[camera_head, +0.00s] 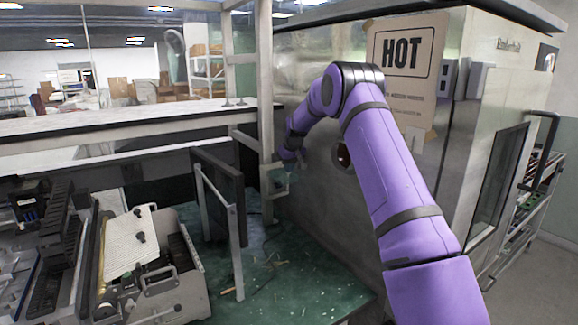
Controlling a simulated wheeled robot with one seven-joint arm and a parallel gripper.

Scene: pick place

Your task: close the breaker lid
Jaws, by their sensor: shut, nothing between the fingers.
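No part is clearly marked as the breaker lid. A small panel with dark switch-like spots (447,77) sits on the upper front of the steel cabinet, and a pale grey box or flap (477,80) stands out just right of it; I cannot tell if this is the lid or how far it is open. My purple arm reaches up from the lower right, bends before the cabinet and runs down to the left. My gripper (283,171) is at its far end, small, beside a metal post, shut and empty. It is well left of the panel and apart from it.
The steel cabinet (310,200) with a HOT sign (405,60) fills the right. A metal post (265,100) and a dark upright panel (218,185) stand close to my gripper. A machine (150,260) occupies the left. Some green tabletop (275,270) is clear.

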